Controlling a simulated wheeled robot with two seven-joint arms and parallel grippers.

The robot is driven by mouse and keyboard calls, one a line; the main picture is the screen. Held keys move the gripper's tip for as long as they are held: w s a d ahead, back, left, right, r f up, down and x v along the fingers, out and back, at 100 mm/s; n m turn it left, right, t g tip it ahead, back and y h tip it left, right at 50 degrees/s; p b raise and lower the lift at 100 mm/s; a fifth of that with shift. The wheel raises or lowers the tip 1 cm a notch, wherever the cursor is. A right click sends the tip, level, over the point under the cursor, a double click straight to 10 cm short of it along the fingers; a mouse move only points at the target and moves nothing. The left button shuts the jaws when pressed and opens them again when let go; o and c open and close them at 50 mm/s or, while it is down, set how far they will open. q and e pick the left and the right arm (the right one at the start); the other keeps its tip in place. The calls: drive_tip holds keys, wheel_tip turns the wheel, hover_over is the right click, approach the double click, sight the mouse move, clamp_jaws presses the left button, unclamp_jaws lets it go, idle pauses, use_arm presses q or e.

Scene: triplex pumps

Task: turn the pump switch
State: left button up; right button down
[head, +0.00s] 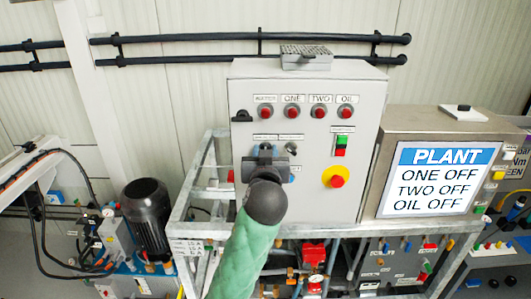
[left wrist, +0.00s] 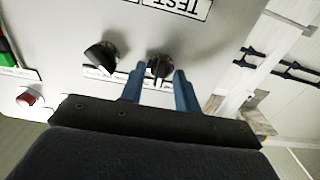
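The grey control box (head: 350,100) carries the switches. In the left wrist view a black rotary switch (left wrist: 159,68) with a raised grip bar lies between the two blue fingertips of my left gripper (left wrist: 158,88). The fingers stand apart on either side of it, with gaps visible; contact is not clear. A second black switch (left wrist: 101,56) is to its left in that view, outside the fingers. In the head view my left gripper (head: 265,158) is in front of the box's lower left part and hides the switch there. My right gripper is not in view.
Red lamps (head: 292,112) labelled ONE, TWO and OIL line the box's top. A green and red button pair (head: 341,145) and a red stop button on yellow (head: 335,178) are to the right. The PLANT screen (head: 440,180) reads ONE OFF, TWO OFF, OIL OFF. A metal frame (head: 190,180) surrounds the box's lower left.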

use_arm(q)
drive_tip(key=s, duration=0.7)
drive_tip(key=shift+s, duration=0.35)
